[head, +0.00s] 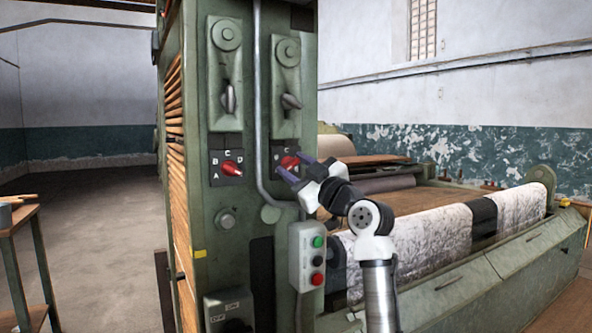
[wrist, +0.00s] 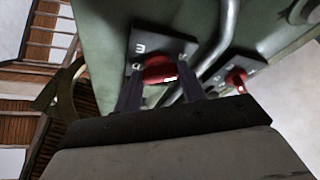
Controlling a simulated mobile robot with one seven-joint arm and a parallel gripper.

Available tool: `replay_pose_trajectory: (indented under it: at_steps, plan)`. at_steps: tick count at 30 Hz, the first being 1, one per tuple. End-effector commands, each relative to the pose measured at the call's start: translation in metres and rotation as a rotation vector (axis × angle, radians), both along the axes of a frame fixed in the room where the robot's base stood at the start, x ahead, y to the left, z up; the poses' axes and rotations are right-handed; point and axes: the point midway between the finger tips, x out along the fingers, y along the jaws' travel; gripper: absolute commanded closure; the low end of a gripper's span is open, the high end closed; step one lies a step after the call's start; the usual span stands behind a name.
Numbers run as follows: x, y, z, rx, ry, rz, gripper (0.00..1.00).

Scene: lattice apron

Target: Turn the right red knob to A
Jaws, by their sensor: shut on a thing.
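The right red knob (head: 289,161) sits on a black lettered plate on the green machine column. My gripper (head: 296,167) reaches it from the right, with its purple fingers on both sides of the knob. In the wrist view the same red knob (wrist: 158,70) lies between the two dark fingers of my gripper (wrist: 160,78), which is shut on it. A white mark shows on the knob's edge. The fingers and arm hide part of the plate, including the A, so I cannot tell which letter the knob points to.
A left red knob (head: 231,168) has its own plate marked A, B, C, D. A grey conduit (head: 260,120) runs between the knobs. Levers (head: 291,101) hang above, and a push-button box (head: 312,256) is below. Rollers (head: 420,250) stand at the right.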

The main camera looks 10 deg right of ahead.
Motion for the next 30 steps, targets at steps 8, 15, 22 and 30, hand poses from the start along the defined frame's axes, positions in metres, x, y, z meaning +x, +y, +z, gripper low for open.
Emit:
replay_pose_trajectory:
  at_steps: [8,15,22,30]
  plan:
    - [0.000,0.000,-0.001,-0.004,0.000,-0.002,0.83]
    - [0.000,0.000,0.000,-0.003,0.000,-0.001,0.38]
    - [0.000,0.000,0.000,-0.002,0.000,-0.001,0.38]
    - [-0.027,-0.015,-0.013,-0.001,-0.002,-0.005,0.38]
